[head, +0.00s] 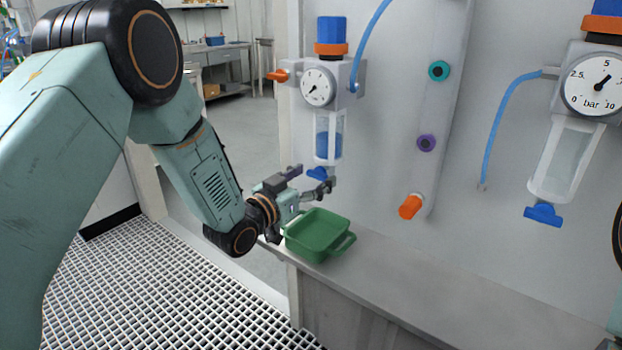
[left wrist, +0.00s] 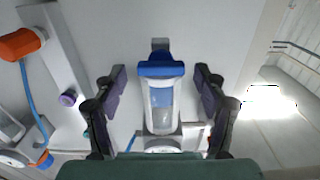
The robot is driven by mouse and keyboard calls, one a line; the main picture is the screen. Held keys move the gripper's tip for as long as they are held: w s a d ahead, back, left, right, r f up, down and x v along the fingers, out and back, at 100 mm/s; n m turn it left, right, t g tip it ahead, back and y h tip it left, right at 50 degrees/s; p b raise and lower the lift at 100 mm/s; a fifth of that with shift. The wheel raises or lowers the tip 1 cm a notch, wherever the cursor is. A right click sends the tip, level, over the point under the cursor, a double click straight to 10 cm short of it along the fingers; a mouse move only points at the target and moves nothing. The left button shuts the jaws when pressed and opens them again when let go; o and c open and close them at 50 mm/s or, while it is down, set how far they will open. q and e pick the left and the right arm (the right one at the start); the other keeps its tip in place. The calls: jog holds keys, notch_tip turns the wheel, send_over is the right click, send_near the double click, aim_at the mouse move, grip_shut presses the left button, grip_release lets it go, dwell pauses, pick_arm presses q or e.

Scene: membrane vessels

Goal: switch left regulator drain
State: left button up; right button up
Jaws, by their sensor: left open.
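The left regulator (head: 318,88) hangs on the wall panel, with a round gauge, a blue and orange top knob and a clear bowl (head: 328,135) holding blue liquid. Its blue drain knob (head: 317,173) is at the bottom of the bowl. My left gripper (head: 308,180) is at the height of the drain knob, close to it. In the left wrist view the blue drain knob (left wrist: 160,69) lies between the two open fingers, with a gap on each side. The bowl (left wrist: 161,105) shows behind it. My right gripper does not show.
A green tray (head: 318,232) stands on the bench ledge (head: 430,290) just below my left gripper. A second regulator (head: 585,110) with a blue drain knob (head: 543,215) hangs at the right. An orange-ended fitting (head: 410,207) sits on the panel between them.

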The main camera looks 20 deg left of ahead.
pick_arm(q)
jog(key=shift+w, duration=0.1)
jog(key=shift+a+f, duration=0.1)
jog(key=shift+f, duration=0.05)
jog(key=c, duration=1.2)
jog(key=shift+o, duration=0.2)
